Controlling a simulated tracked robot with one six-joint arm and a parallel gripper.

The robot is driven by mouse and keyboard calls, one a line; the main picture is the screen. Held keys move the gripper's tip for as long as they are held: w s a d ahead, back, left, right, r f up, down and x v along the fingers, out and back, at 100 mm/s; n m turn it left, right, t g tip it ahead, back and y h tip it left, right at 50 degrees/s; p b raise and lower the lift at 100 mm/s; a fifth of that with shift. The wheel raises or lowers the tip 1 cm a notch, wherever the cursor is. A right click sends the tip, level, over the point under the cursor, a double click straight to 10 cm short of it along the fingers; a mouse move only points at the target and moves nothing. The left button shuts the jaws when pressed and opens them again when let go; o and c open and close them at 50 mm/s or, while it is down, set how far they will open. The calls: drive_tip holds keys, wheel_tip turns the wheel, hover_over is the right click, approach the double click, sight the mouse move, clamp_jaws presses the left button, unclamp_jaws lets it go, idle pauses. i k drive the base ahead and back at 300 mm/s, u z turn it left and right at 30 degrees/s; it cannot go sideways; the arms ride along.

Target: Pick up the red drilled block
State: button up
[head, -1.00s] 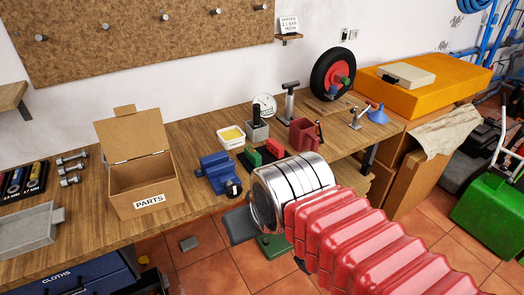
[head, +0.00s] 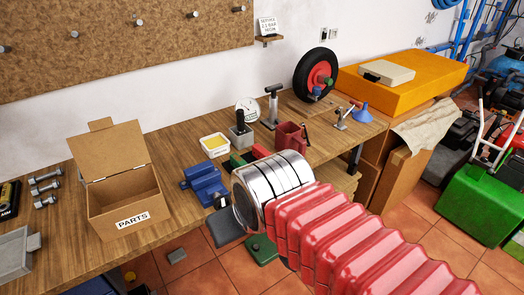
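A small red block (head: 260,151) lies on the workbench beside a green block (head: 238,160), in the middle of the head view. It is partly hidden behind the chrome cylinder of my arm, and no hole can be made out in it. A larger red box-like thing (head: 289,138) stands just behind and to the right. My arm's red bellows and chrome part cross the front right of the picture. My gripper's fingers cannot be made out, so its distance from the red block is not shown.
A blue vice-like thing (head: 203,183) stands left of the blocks, with a white tub (head: 215,146) behind it. An open cardboard PARTS box (head: 128,200) is farther left. A wheel (head: 316,75) and a large orange case (head: 400,84) are at the back right.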

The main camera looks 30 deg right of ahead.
sight(259, 152)
drive_tip(key=i, duration=0.85)
drive_tip(key=u, duration=0.05)
